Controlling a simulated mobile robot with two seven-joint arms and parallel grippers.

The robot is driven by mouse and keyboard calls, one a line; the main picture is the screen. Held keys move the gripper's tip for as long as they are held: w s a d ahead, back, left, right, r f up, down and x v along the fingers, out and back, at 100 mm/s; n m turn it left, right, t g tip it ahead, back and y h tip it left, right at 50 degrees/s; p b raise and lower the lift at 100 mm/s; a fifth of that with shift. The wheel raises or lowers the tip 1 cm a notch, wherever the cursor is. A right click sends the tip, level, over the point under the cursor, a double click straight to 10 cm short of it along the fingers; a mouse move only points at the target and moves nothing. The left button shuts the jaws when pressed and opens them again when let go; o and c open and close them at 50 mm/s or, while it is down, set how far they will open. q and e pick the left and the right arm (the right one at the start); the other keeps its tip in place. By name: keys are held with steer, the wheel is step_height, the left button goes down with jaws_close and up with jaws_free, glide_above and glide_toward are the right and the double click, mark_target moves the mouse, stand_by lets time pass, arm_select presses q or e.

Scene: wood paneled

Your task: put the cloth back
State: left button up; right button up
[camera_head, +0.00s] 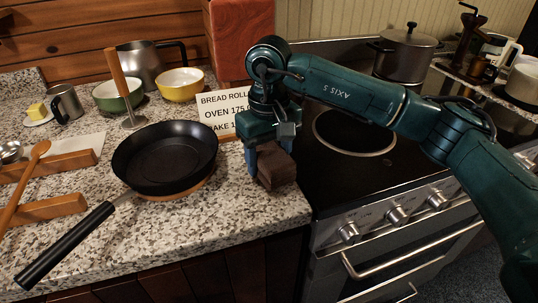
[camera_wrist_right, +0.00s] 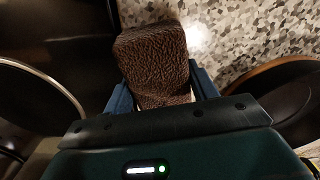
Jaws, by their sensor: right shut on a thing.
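The brown, folded cloth (camera_head: 277,168) is a thick block with a towel-like texture. It shows in the right wrist view (camera_wrist_right: 153,62) between the two blue fingers. My right gripper (camera_head: 268,172) is shut on it, at the right end of the granite counter beside the stove. I cannot tell whether the cloth touches the counter. My left gripper is in neither view.
A black frying pan (camera_head: 166,157) sits left of the cloth, its handle reaching to the front left. A recipe sign (camera_head: 222,107) stands behind. The stove (camera_head: 347,177) is to the right, with a lidded pot (camera_head: 404,55) at its back. Bowls and a jug line the back.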

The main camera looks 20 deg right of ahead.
steer(key=shift+f+b, duration=0.35)
steer(key=o, duration=1.4)
step_height(320, 180, up, 13)
steer(key=shift+r, duration=0.15)
